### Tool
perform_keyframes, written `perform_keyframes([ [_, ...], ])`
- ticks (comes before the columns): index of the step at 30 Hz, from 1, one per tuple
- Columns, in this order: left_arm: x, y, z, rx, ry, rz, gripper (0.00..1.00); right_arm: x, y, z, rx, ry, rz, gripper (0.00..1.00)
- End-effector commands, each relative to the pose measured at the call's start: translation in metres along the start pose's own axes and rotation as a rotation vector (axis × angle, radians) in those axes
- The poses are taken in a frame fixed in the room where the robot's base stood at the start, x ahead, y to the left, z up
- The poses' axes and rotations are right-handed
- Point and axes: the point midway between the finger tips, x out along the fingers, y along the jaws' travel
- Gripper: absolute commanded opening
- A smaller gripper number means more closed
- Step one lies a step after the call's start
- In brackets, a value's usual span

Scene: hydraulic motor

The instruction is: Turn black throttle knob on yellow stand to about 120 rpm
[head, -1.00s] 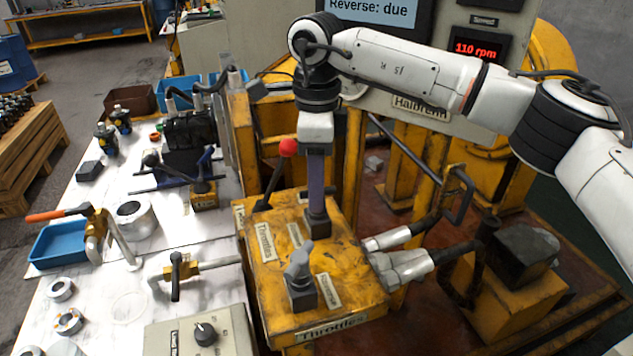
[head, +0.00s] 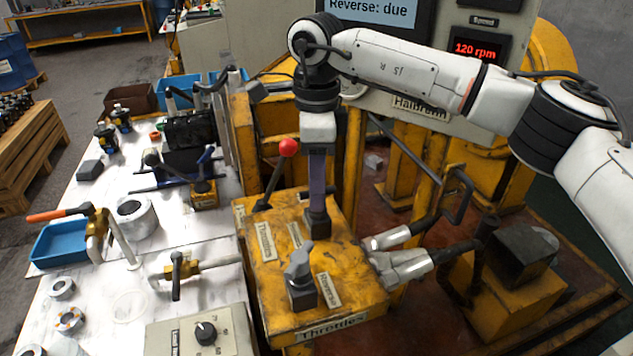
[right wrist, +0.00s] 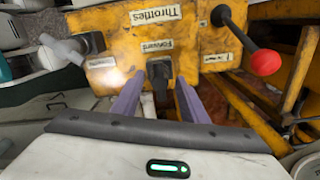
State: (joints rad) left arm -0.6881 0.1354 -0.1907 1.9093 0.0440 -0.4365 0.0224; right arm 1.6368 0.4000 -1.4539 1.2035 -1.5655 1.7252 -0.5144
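The black throttle knob (head: 317,224) stands on the far part of the yellow stand (head: 345,270). In the right wrist view the knob (right wrist: 160,72) sits between the two purple fingertips beside the "Forward" label. My right gripper (head: 317,206) points straight down and is shut on this knob; it also shows in the right wrist view (right wrist: 161,80). The red speed display (head: 475,49) reads 120 rpm. My left gripper is not in view.
A grey handle (head: 298,268) stands nearer on the stand by the "Reverse" label. A red-tipped lever (head: 288,147) rises at its back left. Metal hose fittings (head: 400,265) are at its right side. A white table (head: 215,225) with tools lies left.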

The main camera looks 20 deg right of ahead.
Motion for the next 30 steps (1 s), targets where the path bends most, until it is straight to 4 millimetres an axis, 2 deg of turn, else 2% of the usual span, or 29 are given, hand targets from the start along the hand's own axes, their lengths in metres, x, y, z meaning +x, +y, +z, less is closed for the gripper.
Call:
perform_keyframes([
  [5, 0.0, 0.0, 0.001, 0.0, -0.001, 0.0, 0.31, -0.003, 0.0, 0.0, 0.0, 0.0, 0.0, 0.4],
  [8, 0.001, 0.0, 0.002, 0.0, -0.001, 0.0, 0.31, -0.013, 0.0, 0.001, 0.0, -0.001, -0.001, 0.4],
  [15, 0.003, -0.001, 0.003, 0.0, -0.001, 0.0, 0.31, -0.061, 0.0, 0.001, 0.001, -0.002, -0.003, 0.4],
  [21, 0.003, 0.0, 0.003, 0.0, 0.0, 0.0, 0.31, -0.092, 0.0, 0.001, 0.001, -0.001, -0.002, 0.4],
  [24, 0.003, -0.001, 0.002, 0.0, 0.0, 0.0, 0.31, -0.1, 0.0, 0.0, 0.0, 0.0, -0.001, 0.4],
  [30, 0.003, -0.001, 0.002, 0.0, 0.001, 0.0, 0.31, -0.103, 0.0, 0.0, -0.001, 0.0, 0.001, 0.4],
])
